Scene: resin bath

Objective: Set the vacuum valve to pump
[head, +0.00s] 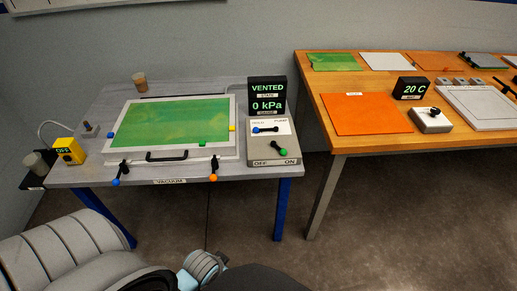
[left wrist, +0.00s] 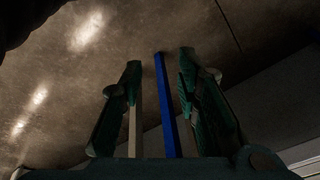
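The vacuum valve (head: 265,129) is a small lever with a blue knob on a white plate at the right end of the grey table. Its knob points left. PUMP is printed at the plate's upper right; the other lettering is too small to read surely. A black display (head: 267,95) behind it reads VENTED and 0 kPa. Below the valve, a black lever with a green knob (head: 283,152) sits on a box marked OFF and ON. My left gripper (left wrist: 160,58) is open and empty in the left wrist view, over the floor, away from the valve. My right gripper is not in view.
A framed green panel (head: 175,120) with clamps fills the middle of the grey table (head: 110,174). A yellow box (head: 69,150) reading OFF stands at its left. A wooden table (head: 310,90) with an orange sheet (head: 366,114) stands right. Floor shows between the tables.

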